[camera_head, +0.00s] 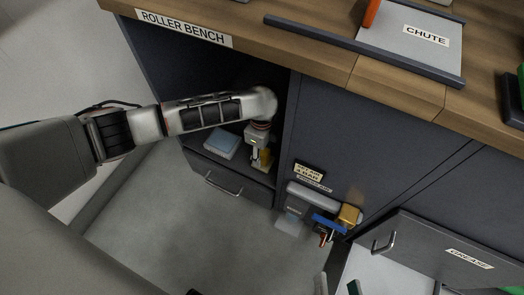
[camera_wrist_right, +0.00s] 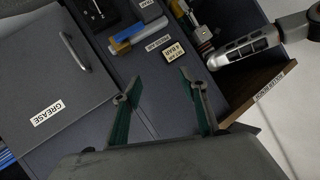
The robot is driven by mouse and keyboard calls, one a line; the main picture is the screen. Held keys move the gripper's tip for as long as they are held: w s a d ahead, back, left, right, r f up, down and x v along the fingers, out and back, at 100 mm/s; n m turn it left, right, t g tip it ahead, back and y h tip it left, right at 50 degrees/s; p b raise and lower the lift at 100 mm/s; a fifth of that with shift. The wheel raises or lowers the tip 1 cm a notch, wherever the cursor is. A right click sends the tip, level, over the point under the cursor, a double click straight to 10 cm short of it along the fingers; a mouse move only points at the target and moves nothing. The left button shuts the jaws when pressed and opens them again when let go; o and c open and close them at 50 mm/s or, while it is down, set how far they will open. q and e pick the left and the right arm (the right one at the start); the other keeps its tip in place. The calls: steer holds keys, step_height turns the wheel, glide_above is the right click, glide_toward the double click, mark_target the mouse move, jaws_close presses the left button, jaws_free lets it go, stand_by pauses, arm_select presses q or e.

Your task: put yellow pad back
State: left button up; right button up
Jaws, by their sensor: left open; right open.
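A yellow object (camera_head: 264,158), which looks like the yellow pad, is in the open bay of the bench, right at the fingers of my left gripper (camera_head: 257,157). My left gripper points down there and is open; whether it touches the yellow object cannot be told. A yellow patch (camera_wrist_right: 179,7) also shows beside the left gripper in the right wrist view. A pale blue pad (camera_head: 222,145) lies flat in the bay, left of the left gripper. My right gripper (camera_wrist_right: 155,87) is open and empty, its green-lined fingers in front of the cabinet.
The bay lies under the wooden ROLLER BENCH top (camera_head: 320,55). A drawer handle (camera_head: 222,188) is below it. On the cabinet front right of the bay hang a grey bar with a golden block (camera_head: 349,215) and a blue tool (camera_head: 327,223). A GREASE drawer (camera_head: 445,252) stands open at right.

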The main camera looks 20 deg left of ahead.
arm_select(q)
steer(key=shift+w+r+p, duration=0.25)
steer(key=shift+r+p, duration=0.25)
steer(key=shift+r, duration=0.75)
step_height(320, 180, up, 6)
steer(key=p, duration=0.2)
steer(key=shift+w+p, duration=0.1)
steer(key=shift+p, duration=0.3)
steer(key=r+p, duration=0.1)
steer(key=r, duration=0.1)
steer(key=r+p, duration=0.1)
steer(key=shift+s+r, duration=0.4)
arm_select(e)
steer(key=d+n+h, duration=0.1)
steer(key=d+n, duration=0.3)
steer(key=d, duration=0.2)
steer(key=shift+w+f+g+h, duration=0.25)
steer(key=shift+g+h, duration=0.05)
steer(key=shift+g, duration=0.1)
